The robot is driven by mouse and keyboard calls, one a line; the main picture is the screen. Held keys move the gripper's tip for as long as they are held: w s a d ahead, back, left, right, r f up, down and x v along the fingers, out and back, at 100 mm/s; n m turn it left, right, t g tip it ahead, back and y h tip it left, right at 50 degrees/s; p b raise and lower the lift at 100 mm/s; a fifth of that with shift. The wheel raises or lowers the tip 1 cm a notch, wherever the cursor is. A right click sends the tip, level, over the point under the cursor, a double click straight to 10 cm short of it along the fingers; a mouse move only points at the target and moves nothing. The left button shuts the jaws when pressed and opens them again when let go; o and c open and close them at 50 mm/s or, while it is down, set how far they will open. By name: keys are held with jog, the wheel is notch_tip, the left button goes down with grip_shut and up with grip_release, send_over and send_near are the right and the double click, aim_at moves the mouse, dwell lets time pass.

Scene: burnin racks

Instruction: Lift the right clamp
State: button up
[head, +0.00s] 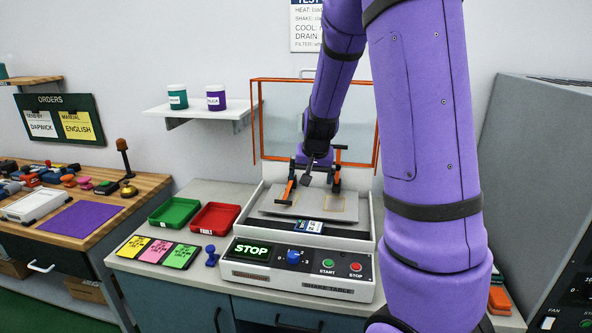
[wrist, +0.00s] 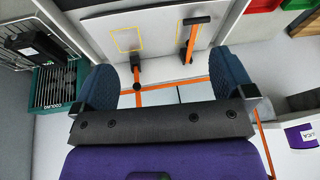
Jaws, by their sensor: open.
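The right clamp (head: 336,178) stands on the right of the shake table's grey plate (head: 312,207), its orange-and-black lever upright. In the wrist view, which is turned around, the right clamp (wrist: 137,72) shows left of centre. The left clamp (head: 287,190) has its orange bar slanting down towards the front; it also shows in the wrist view (wrist: 190,42). My gripper (head: 312,174) is over the back of the plate, between the clamps in the head view. In the wrist view my gripper (wrist: 165,85) is open, fingers wide apart, holding nothing. Contact with the right clamp cannot be told.
An orange-framed clear shield (head: 255,125) stands behind the plate. The front panel (head: 300,275) has a green STOP display, a blue knob and two buttons. Green (head: 174,213) and red (head: 214,218) trays sit left. A tall grey cabinet (head: 530,170) stands right.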

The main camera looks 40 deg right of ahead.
jog(key=s+a+r+n+y, duration=0.1)
jog(key=s+a+r, duration=0.1)
jog(key=a+r, duration=0.2)
jog(key=shift+a+r, duration=0.2)
jog(key=shift+a, duration=0.5)
jog(key=shift+s, duration=0.1)
jog(key=s+a+r+n, duration=0.2)
jog(key=s+a+r, duration=0.2)
jog(key=s, duration=0.4)
jog(key=s+a+r+n+t, duration=0.1)
jog(key=s+a+r+n, duration=0.1)
jog(key=s+a+r, duration=0.2)
jog(key=s+a+r+n, duration=0.3)
jog(key=s+a+r, duration=0.2)
jog(key=s, duration=0.6)
jog(key=shift+s+a+y, duration=0.3)
jog(key=shift+a+y, duration=0.1)
jog(key=shift+a, duration=0.65)
